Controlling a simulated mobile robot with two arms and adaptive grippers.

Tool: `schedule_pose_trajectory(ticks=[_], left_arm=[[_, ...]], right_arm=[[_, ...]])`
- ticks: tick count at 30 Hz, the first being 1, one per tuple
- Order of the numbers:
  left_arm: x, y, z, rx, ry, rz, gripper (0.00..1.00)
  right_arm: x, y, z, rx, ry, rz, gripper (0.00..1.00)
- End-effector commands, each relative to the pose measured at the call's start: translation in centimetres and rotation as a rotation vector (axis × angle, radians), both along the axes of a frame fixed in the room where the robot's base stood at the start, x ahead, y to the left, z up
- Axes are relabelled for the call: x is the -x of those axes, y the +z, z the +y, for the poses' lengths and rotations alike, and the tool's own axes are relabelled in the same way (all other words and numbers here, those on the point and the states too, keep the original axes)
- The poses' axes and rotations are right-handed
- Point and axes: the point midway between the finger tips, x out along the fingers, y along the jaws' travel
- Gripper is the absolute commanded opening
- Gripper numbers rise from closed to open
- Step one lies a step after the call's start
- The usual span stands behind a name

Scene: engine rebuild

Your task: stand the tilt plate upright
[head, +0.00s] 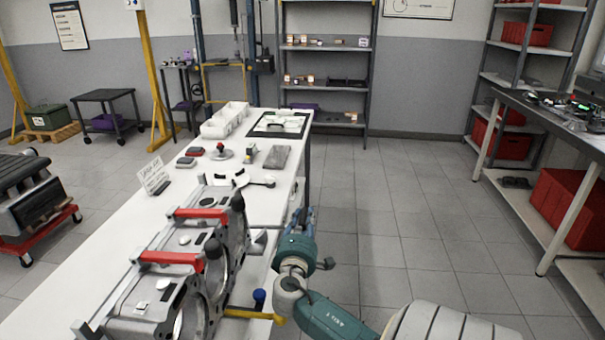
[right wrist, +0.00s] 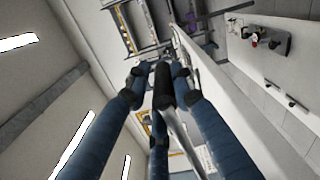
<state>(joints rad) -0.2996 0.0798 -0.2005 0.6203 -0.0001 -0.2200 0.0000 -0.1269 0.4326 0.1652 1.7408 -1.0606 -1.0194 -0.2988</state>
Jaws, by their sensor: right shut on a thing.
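A grey metal fixture (head: 205,258) with round openings and red crossbars stands on the near part of the white table. I cannot tell for sure which part of it is the tilt plate. My right gripper (head: 300,218) is just right of the fixture, past the table's right edge, with blue fingers pointing up. In the right wrist view, the gripper's blue fingers close around a black-ended metal lever (right wrist: 175,126). What the lever joins is hidden. My left gripper is not in view.
Further along the white table (head: 120,220) are small parts, a grey block (head: 277,157), white bins (head: 224,120) and a dark-framed tray (head: 279,135). A yellow bar (head: 254,314) and blue knob (head: 259,296) sit near the front edge. The floor to the right is free up to a bench.

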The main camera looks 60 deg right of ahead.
Motion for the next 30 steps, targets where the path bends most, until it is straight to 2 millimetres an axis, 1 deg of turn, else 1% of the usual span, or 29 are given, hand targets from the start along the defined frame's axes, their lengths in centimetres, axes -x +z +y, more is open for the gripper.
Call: schedule_pose_trajectory(ticks=[6,7,9,19,22,26,30], left_arm=[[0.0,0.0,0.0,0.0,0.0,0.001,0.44],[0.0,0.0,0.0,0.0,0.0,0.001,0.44],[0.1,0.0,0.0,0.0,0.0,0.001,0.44],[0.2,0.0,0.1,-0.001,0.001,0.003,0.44],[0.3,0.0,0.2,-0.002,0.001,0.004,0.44],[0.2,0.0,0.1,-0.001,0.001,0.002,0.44],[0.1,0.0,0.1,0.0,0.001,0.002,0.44]], right_arm=[[0.2,0.1,-0.2,0.012,-0.006,0.01,0.0],[0.2,0.1,-0.2,0.012,-0.006,0.01,0.25],[0.2,0.1,-0.2,0.011,-0.005,0.009,0.37],[0.0,0.2,0.0,0.005,0.0,0.002,0.37],[-0.1,0.8,0.0,0.005,0.0,-0.003,0.37],[0.0,2.9,-0.1,0.008,0.001,-0.007,0.37],[0.0,5.8,-0.1,0.009,-0.001,-0.007,0.37]])
